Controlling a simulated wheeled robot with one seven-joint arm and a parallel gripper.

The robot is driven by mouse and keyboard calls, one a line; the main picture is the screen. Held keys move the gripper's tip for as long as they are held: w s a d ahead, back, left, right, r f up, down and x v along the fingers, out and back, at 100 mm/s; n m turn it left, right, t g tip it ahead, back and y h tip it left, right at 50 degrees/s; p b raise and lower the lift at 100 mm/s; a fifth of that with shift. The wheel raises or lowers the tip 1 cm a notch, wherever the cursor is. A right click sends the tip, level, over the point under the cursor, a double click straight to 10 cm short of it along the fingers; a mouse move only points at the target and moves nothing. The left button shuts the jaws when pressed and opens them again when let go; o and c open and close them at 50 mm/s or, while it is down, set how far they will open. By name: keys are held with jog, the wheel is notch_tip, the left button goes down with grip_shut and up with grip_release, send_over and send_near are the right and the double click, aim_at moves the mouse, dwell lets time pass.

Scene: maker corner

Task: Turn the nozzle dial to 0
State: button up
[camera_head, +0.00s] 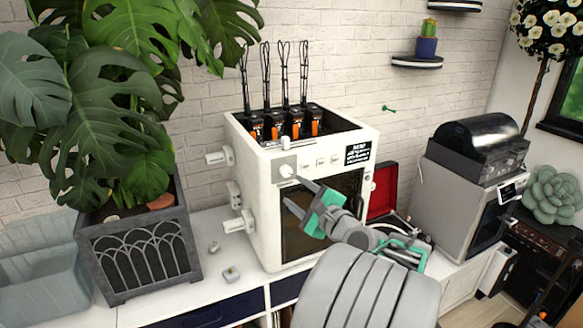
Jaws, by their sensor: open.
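The white printer (250,190) stands on the white counter, with a dark glass front. A round pale knob (287,171), which looks like the nozzle dial, sits on a grey square plate at the upper left of its front face. Its markings are too small to read. My gripper (292,192) is open in front of the printer, just below and right of the knob. The upper fingertip is close to the knob; I cannot tell whether it touches. Nothing is between the fingers.
Small buttons (320,163) and a black label (358,153) are right of the dial. White knobs (232,223) stick out from the printer's left side. A planter (140,255) stands left, a grey machine (455,190) right. Small pieces (231,274) lie on the counter.

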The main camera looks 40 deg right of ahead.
aim_at(287, 172)
jog(key=shift+m+h, duration=0.3)
jog(key=shift+m, duration=0.4)
jog(key=w+d, duration=0.1)
jog(key=w, duration=0.1)
jog(key=w+d+p, duration=0.1)
jog(key=w, duration=0.1)
jog(key=w+d+r+p, duration=0.1)
jog(key=w, duration=0.1)
jog(key=shift+w+d+r, duration=0.1)
jog(key=shift+w, duration=0.05)
grip_shut()
